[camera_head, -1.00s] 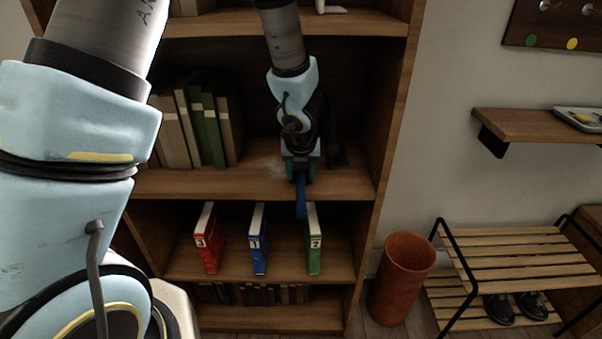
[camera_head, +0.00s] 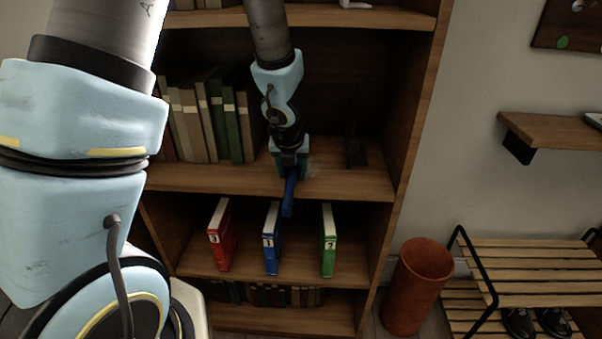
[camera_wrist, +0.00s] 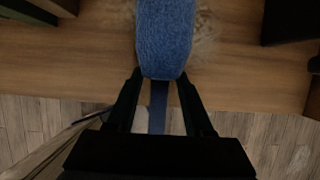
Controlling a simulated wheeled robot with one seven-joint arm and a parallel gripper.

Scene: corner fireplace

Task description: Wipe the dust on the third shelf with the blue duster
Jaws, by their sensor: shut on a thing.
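My gripper (camera_head: 290,165) is shut on the blue duster (camera_head: 288,197) at the front edge of the shelf (camera_head: 355,186) that carries the tall books. In the head view the duster's blue handle hangs down past the shelf edge. In the wrist view my gripper (camera_wrist: 160,100) holds the handle, and the fuzzy blue duster head (camera_wrist: 166,38) lies over the wooden shelf. A pale patch of dust (camera_wrist: 207,38) shows around and to the right of the head. It also shows faintly to the right of my gripper in the head view (camera_head: 314,169). The head covers part of the patch.
Tall books (camera_head: 210,118) stand at the shelf's left. A dark object (camera_head: 355,150) stands to the right. Red (camera_head: 221,240), blue (camera_head: 271,240) and green (camera_head: 328,240) numbered books stand on the shelf below. A terracotta bin (camera_head: 417,285) and a slatted rack (camera_head: 520,265) are at right.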

